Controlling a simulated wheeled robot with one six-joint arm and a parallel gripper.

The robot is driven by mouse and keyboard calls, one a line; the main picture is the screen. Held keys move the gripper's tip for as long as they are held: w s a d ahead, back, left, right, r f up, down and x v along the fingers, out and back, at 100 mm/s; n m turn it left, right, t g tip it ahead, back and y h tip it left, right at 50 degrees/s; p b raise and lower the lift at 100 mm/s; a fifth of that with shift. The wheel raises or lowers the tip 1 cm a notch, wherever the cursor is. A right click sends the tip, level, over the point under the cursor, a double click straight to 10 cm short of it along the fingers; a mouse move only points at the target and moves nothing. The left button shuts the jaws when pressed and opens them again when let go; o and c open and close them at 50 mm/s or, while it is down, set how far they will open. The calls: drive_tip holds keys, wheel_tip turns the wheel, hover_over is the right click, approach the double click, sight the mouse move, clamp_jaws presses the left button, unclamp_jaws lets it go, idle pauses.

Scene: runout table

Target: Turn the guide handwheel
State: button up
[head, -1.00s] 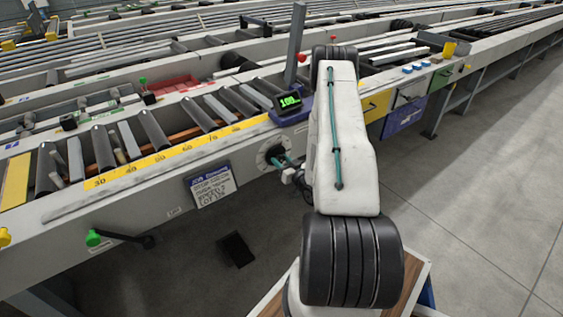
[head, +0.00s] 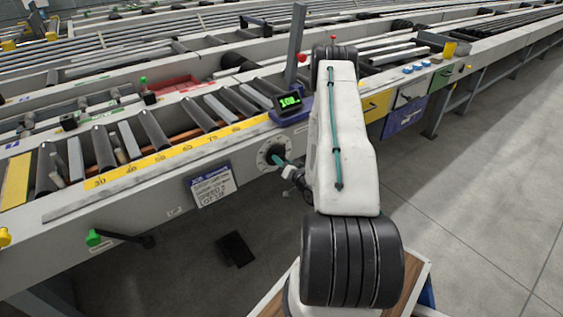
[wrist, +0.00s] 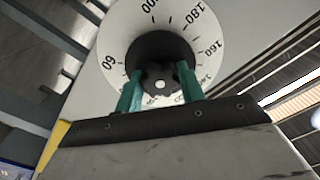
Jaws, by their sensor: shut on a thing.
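The guide handwheel (wrist: 160,80) is a dark lobed knob on the side of the table frame, in front of a white dial (wrist: 117,45) with black numbers. In the head view the dial (head: 264,154) is partly visible at the table's side, left of my arm. My gripper (wrist: 160,82) has teal fingers, one on each side of the knob, and is shut on it. In the head view my gripper (head: 281,162) reaches the dial from the right. A digital readout (head: 289,102) with green digits stands on the rail above the dial; its digits are hard to read.
A yellow ruler strip (head: 160,156) runs along the table edge beside the rollers. A job sheet (head: 211,185) hangs left of the dial. A green-knobbed lever (head: 94,238) sticks out at the lower left. The floor at right is clear.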

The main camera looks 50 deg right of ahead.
drive_tip(key=o, duration=1)
drive_tip(key=shift+c, duration=0.2)
drive_tip(key=shift+s, duration=0.1)
drive_tip(key=v, duration=0.7)
drive_tip(key=shift+s, duration=0.3)
drive_tip(key=shift+a+f, duration=0.1)
drive_tip(key=shift+f, duration=0.05)
